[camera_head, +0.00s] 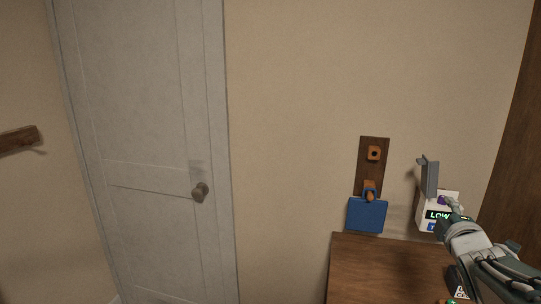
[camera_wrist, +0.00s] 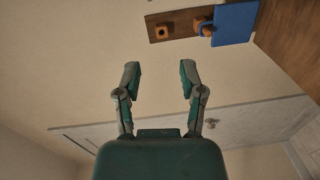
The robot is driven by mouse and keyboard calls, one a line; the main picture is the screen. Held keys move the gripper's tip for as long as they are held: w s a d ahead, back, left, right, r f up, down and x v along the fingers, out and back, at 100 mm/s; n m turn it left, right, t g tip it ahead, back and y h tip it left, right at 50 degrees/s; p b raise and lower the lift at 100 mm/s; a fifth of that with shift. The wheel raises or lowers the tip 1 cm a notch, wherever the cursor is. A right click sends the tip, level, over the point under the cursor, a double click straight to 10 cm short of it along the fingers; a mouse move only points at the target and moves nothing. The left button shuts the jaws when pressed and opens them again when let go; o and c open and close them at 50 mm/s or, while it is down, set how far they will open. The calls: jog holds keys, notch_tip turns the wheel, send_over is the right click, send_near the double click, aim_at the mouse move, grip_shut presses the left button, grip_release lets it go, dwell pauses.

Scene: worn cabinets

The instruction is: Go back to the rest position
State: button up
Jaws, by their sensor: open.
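My gripper (camera_wrist: 159,76) is open in the wrist view, its two fingers spread with nothing between them. In the head view my arm comes in from the lower right, and the gripper end (camera_head: 450,212) is in front of a white box with "LOW" lettering (camera_head: 428,222). The fingers are hard to make out there. In the wrist view the gripper stands apart from the wooden wall board (camera_wrist: 181,27), which is at the top of that picture.
A wooden board (camera_head: 367,150) with orange pegs is on the wall, and a blue panel (camera_head: 366,215) hangs from its lower peg. A brown cabinet top (camera_head: 375,268) lies below. A grey door (camera_head: 140,130) with a round knob (camera_head: 200,192) is at left. A wooden bar (camera_head: 17,140) is at far left.

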jog(key=s+a+f+m+g+y, duration=0.1)
jog(key=s+a+f+m+g, duration=0.2)
jog(key=s+a, duration=0.4)
jog(key=s+a+f+m+g+y, duration=0.2)
jog(key=s+a+f+m+g, duration=0.2)
jog(key=s+a+f+m, duration=0.1)
jog(key=s+a+f+m+g+y, duration=0.1)
jog(key=s+a+f+m+g, duration=0.3)
jog(key=s+a, duration=0.5)
jog(key=shift+s+a+m+y, duration=0.2)
jog(key=shift+s+m+y, duration=0.2)
jog(key=shift+s+m, duration=0.6)
